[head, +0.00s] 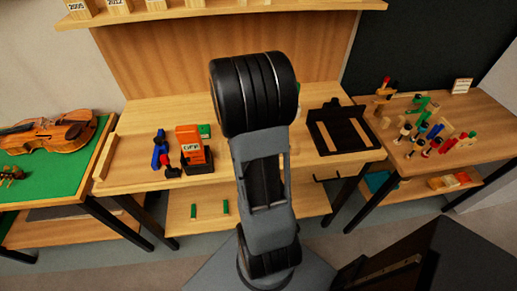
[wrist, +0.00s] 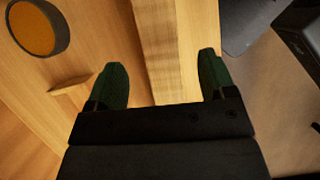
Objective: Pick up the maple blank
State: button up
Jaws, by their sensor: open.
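In the wrist view my gripper (wrist: 163,82) is open, with one green-tipped finger on each side of a pale wooden bar (wrist: 155,40). The bar looks like the maple blank, but I cannot be sure it is not part of the bench edge. It runs from the top of the view down between the fingers, and its near end is hidden behind the gripper body. I see a gap on the left finger's side; contact on the right is unclear. In the head view my arm hides the gripper and this spot.
In the wrist view, a round dark tin with an orange inside (wrist: 35,28) and a small wooden piece (wrist: 72,84) lie left. In the head view, an orange box (head: 190,146) and a black tray (head: 341,130) sit on the bench (head: 135,118).

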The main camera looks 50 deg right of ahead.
jog(key=shift+x, duration=3.6)
jog(key=shift+a, duration=0.1)
jog(key=shift+w, duration=0.1)
jog(key=c, duration=1.3)
